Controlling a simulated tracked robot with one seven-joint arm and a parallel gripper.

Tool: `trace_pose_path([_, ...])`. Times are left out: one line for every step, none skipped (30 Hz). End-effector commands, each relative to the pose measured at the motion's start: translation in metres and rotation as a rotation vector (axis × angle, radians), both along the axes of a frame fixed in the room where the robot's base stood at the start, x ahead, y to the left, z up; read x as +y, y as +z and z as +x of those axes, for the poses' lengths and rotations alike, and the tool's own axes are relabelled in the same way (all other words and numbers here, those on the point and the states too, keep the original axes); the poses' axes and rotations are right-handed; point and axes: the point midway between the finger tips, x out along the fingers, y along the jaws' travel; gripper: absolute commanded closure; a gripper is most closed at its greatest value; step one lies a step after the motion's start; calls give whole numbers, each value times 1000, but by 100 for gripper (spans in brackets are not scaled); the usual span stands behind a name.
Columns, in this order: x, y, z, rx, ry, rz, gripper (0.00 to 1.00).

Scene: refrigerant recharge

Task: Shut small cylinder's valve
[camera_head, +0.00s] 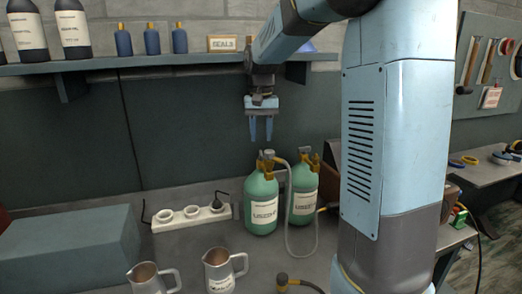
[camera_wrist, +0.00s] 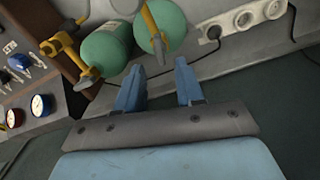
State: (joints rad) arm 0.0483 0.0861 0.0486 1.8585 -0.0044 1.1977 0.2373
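Two green cylinders with brass valves stand close together on the bench: a left cylinder (camera_head: 262,208) and a right cylinder (camera_head: 303,198). They look close in size, and I cannot tell for sure which is the small one. The left cylinder's valve (camera_head: 267,160) has a hose running from it. In the wrist view, the cylinder beside the socket strip (camera_wrist: 170,22) has its brass valve (camera_wrist: 158,46) just beyond my fingertips; the other cylinder (camera_wrist: 105,48) is left of it. My gripper (camera_head: 261,138) is open, empty and pointing down above the left cylinder's valve, apart from it.
A white socket strip (camera_head: 190,216) with a black plug lies left of the cylinders. Metal jugs (camera_head: 222,272) stand in front, and a grey-blue box (camera_head: 75,250) is at left. A shelf (camera_head: 150,62) with bottles runs behind. A panel with gauges (camera_wrist: 40,105) shows in the wrist view.

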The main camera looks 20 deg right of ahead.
Motion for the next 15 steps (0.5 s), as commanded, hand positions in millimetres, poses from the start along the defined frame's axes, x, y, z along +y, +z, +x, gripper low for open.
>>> trace_pose_path([0, -10, 0, 3, 0, 0, 63])
trace_pose_path([0, -15, -1, 4, 0, 0, 63])
trace_pose_path([0, -21, 0, 2, 0, -1, 63])
trace_pose_path([0, -26, 0, 2, 0, -1, 63])
trace_pose_path([0, -30, -1, 3, 0, 0, 63])
trace_pose_path([0, -35, 0, 2, 0, 0, 63])
trace_pose_path([0, -39, 0, 2, 0, 0, 63])
trace_pose_path([0, -42, 0, 2, 0, 0, 63])
trace_pose_path([0, -46, 0, 1, 0, 0, 63])
trace_pose_path([0, -49, 0, 1, 0, 0, 63])
trace_pose_path([0, -51, 0, 1, 0, 0, 63])
trace_pose_path([0, -54, 0, 2, 0, 0, 63])
trace_pose_path([0, -55, 0, 1, 0, 0, 63])
trace_pose_path([0, -56, 0, 1, 0, 0, 63])
trace_pose_path([0, -58, 0, 0, 0, 0, 63])
